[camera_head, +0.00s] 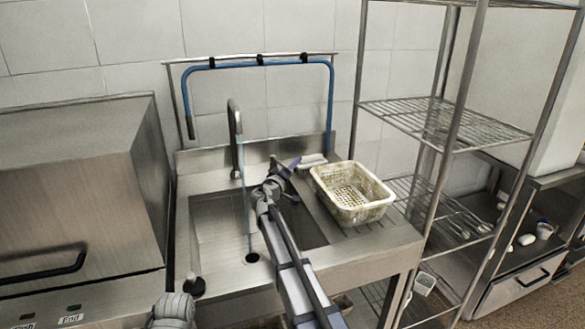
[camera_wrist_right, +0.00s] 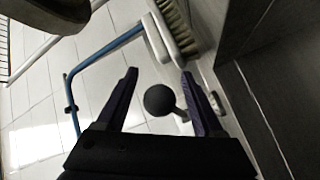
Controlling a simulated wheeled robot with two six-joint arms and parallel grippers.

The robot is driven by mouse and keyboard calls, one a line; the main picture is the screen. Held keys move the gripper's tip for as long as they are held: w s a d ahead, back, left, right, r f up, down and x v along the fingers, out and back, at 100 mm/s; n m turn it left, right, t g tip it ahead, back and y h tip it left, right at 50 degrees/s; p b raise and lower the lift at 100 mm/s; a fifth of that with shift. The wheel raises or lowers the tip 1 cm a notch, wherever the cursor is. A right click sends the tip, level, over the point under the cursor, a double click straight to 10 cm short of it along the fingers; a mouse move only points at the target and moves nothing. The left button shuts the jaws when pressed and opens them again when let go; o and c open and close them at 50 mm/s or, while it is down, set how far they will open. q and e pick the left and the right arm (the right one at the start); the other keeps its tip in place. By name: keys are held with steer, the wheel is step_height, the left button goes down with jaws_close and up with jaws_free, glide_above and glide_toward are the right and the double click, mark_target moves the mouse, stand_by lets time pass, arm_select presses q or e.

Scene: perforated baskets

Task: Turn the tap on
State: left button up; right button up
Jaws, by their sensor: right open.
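The tap's curved metal spout (camera_head: 235,125) rises at the back of the steel sink (camera_head: 215,215). A thin pale-blue vertical streak, like running water, hangs from the spout down to the drain. My right gripper (camera_head: 287,168) is at the sink's back edge, right of the spout. In the right wrist view my right gripper (camera_wrist_right: 160,73) is open, with a round black knob (camera_wrist_right: 159,100) on a metal stem between its fingers, apparently the tap handle. Contact cannot be told. The knob is hidden in the head view. Only a grey link of my left arm shows at the bottom edge.
A cream perforated basket (camera_head: 352,190) stands on the right drainboard, close to my right gripper. A blue hose (camera_head: 255,63) arches behind the sink. A brush (camera_wrist_right: 175,25) lies near the right finger. A wire rack (camera_head: 445,125) stands right, a steel machine (camera_head: 80,195) left.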

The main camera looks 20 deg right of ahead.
steer(key=v, duration=0.7)
steer(key=shift+s+a, duration=0.15)
steer(key=shift+a, duration=0.05)
steer(key=shift+c, duration=0.5)
steer(key=s+a+r+n+p, duration=0.1)
steer(key=a+p, duration=0.1)
steer(key=a, duration=0.1)
steer(key=s+a+r+n+p, duration=0.1)
steer(key=s+a+n+p, duration=0.1)
steer(key=a, duration=0.2)
steer(key=s+a+r+n+y+p, duration=0.1)
steer(key=a+p, duration=0.1)
steer(key=a, duration=0.2)
steer(key=shift+s+a+r+n+g, duration=0.2)
steer(key=shift+s+a+n+g, duration=0.1)
steer(key=shift+n+g, duration=0.1)
steer(key=c, duration=0.7)
steer(key=shift+s+a, duration=0.2)
steer(key=shift+a, duration=0.05)
steer(key=shift+c, duration=0.9)
steer(key=shift+f+n, duration=0.15)
steer(key=shift+n, duration=0.15)
jaws_close()
steer(key=s+d+b+x, duration=0.1)
steer(key=s+b+x, duration=0.1)
steer(key=x, duration=1)
steer(key=shift+w+d+f, duration=0.25)
steer(key=shift+d+f, duration=0.15)
steer(key=shift+d, duration=0.3)
